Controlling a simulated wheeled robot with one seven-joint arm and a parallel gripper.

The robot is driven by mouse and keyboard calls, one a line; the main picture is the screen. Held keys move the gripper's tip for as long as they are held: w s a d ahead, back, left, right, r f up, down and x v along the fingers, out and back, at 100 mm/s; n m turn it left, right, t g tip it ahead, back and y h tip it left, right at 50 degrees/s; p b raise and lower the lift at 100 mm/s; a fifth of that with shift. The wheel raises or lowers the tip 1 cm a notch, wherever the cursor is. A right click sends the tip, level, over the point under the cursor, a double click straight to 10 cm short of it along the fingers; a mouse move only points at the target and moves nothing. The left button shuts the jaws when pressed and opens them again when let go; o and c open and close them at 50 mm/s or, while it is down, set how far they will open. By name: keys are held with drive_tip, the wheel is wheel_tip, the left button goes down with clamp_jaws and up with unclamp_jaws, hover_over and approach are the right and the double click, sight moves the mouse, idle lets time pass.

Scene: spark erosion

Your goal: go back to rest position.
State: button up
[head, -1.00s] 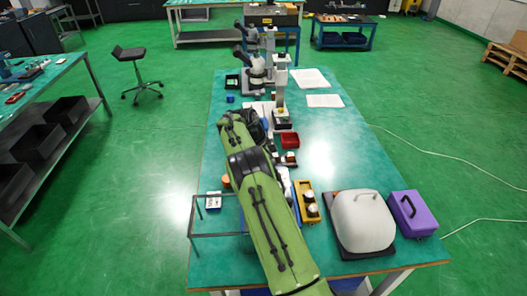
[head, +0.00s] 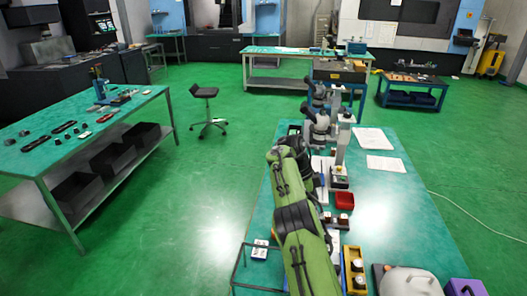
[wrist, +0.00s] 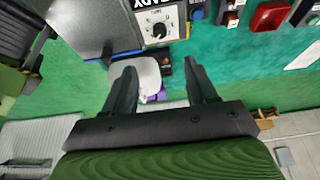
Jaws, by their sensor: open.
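My gripper (wrist: 160,68) is open in the wrist view, with two dark fingers well apart and nothing held between them. Beyond the fingers are a grey panel (wrist: 92,28), a white dial plate (wrist: 160,22) and a pale rounded surface (wrist: 146,74). In the head view my green arm reaches forward over the left side of the teal table (head: 400,215), and the arm hides the gripper's fingers.
Microscopes (head: 318,122), a red bin (head: 344,200) and paper sheets (head: 385,164) are on the table. A yellow holder (head: 353,262), a white canister (head: 408,281) and a purple case (head: 463,288) are near its front. A stool (head: 205,108) and side bench (head: 85,125) stand left, with green floor between.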

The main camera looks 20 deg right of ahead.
drive_tip(key=s+a+r+n+t+y, duration=0.1)
drive_tip(key=s+a+r+n+t, duration=0.15)
drive_tip(key=s+r+n, duration=0.5)
drive_tip(key=s+a+r+n+t+y, duration=0.2)
drive_tip(key=s+a+r+n, duration=0.2)
drive_tip(key=s+r, duration=0.55)
drive_tip(key=s+a+f+n+t, duration=0.1)
drive_tip(key=s+a+n, duration=0.4)
drive_tip(key=s, duration=0.4)
drive_tip(key=s+a+f+n+t+y, duration=0.1)
drive_tip(key=s+a+f+n+t, duration=0.1)
drive_tip(key=s+a+n, duration=0.4)
drive_tip(key=s, duration=0.3)
drive_tip(key=shift+f+n, duration=0.25)
drive_tip(key=shift+n, duration=0.1)
drive_tip(key=shift+s+a, duration=0.1)
drive_tip(key=shift+s, duration=0.05)
drive_tip(key=shift+c, duration=0.2)
